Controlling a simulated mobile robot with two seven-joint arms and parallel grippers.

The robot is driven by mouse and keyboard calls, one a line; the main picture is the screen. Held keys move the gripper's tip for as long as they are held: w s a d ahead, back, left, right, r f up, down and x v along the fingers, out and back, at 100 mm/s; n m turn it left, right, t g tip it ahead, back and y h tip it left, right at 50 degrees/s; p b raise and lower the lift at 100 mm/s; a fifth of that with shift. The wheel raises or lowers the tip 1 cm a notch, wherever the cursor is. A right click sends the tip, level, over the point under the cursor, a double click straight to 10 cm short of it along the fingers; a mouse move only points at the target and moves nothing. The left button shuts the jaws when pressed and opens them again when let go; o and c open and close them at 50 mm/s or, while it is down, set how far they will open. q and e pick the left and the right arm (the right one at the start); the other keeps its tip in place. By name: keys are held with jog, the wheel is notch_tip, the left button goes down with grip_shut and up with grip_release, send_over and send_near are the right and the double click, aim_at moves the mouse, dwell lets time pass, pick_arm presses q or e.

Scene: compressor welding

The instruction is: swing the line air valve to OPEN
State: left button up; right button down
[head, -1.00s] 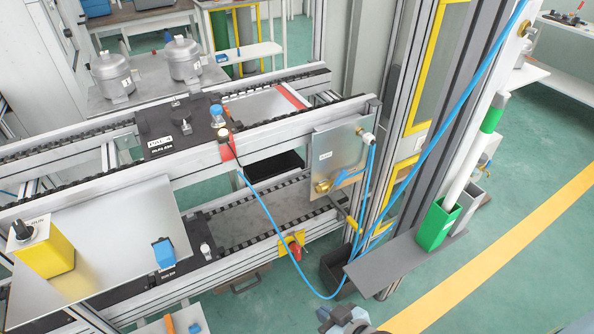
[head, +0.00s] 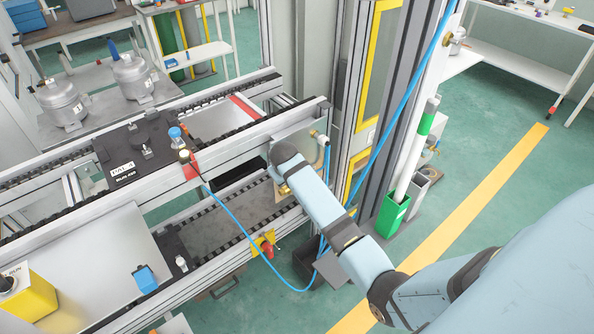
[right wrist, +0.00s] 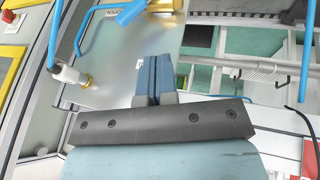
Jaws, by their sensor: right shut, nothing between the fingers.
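The line air valve is on a metal panel (head: 297,135) at the end of the conveyor frame. In the right wrist view its blue lever (right wrist: 130,13) lies at the top edge, slanting down-left from a brass body (right wrist: 165,5). A partly cut-off, upside-down label (right wrist: 115,10) that seems to read OPEN sits beside the lever. My right gripper (right wrist: 153,60) is shut and empty in front of the panel, apart from the lever in the picture. In the head view my right arm hides the lever; some brass (head: 284,189) shows beside it. My left gripper is out of view.
A white and brass fitting (right wrist: 70,75) with a blue hose sticks out of the panel. The blue hose (head: 240,228) hangs in a loop below. A grey column (head: 385,110) stands just right of the panel. A green holder (head: 391,215) stands beyond it.

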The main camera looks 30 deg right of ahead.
jog(key=shift+g, duration=0.3)
jog(key=shift+w+d+f+b, duration=0.25)
jog(key=shift+w+d+f, duration=0.6)
jog(key=shift+d+f, duration=0.5)
jog(key=shift+w+d+f+b, duration=0.25)
jog(key=shift+w+d+f, duration=0.7)
jog(key=shift+f, duration=0.8)
jog(key=shift+w+d+f+b, duration=0.25)
jog(key=shift+w+d+f, duration=0.5)
jog(key=shift+d+f, duration=0.65)
jog(key=shift+f, duration=0.1)
